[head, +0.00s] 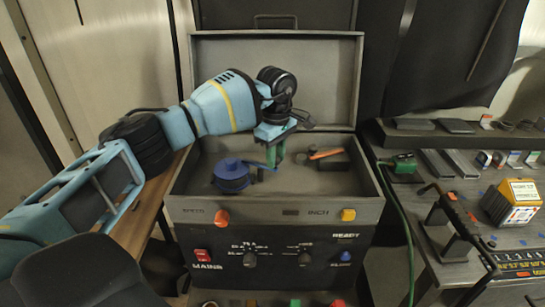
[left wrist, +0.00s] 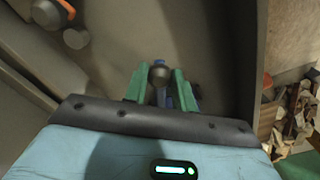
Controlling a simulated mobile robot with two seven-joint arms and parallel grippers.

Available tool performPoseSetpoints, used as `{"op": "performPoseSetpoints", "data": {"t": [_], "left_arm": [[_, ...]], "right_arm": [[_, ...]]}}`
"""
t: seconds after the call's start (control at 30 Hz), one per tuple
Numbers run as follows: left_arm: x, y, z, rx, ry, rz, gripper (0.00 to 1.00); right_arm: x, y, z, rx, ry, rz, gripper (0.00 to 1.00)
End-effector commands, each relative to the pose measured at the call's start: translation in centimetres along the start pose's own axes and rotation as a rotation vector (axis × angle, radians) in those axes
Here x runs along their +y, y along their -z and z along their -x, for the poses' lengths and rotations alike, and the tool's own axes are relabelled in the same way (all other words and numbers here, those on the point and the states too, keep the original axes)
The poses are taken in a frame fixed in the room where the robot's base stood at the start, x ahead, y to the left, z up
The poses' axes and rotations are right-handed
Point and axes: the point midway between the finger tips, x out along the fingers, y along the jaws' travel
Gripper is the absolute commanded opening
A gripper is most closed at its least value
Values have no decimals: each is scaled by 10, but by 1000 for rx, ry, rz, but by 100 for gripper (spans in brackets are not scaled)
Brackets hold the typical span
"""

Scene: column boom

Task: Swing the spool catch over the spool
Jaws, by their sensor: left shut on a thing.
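The blue spool (head: 231,174) sits upright in the left part of the open grey case's tray. A thin blue bar, which looks like the spool catch (head: 257,165), runs from beside the spool's right side toward my left gripper (head: 276,158). My left gripper reaches down into the tray from above, right of the spool. In the left wrist view its green fingers (left wrist: 160,88) are closed around a small round grey-blue knob (left wrist: 158,72), with blue below it. The catch's pivot and far end are hard to make out. My right gripper is not in view.
The case's raised lid (head: 330,75) stands behind my arm. A dark block (head: 331,163) with an orange-handled part (head: 325,154) lies right of the gripper. The control panel (head: 285,250) is in front. A cluttered bench (head: 430,215) stands at the right.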

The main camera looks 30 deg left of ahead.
Motion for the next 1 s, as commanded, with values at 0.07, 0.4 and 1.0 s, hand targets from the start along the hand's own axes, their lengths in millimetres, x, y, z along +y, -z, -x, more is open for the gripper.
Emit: {"op": "performPoseSetpoints", "data": {"t": [0.07, 0.4, 1.0], "left_arm": [[4, 1, 0, 0, -1, 71, 4], [14, 6, 0, 1, -2, 310, 4], [18, 10, 1, 1, -2, 431, 4]], "right_arm": [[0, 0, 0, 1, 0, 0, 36], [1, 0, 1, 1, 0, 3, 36], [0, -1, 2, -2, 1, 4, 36]]}}
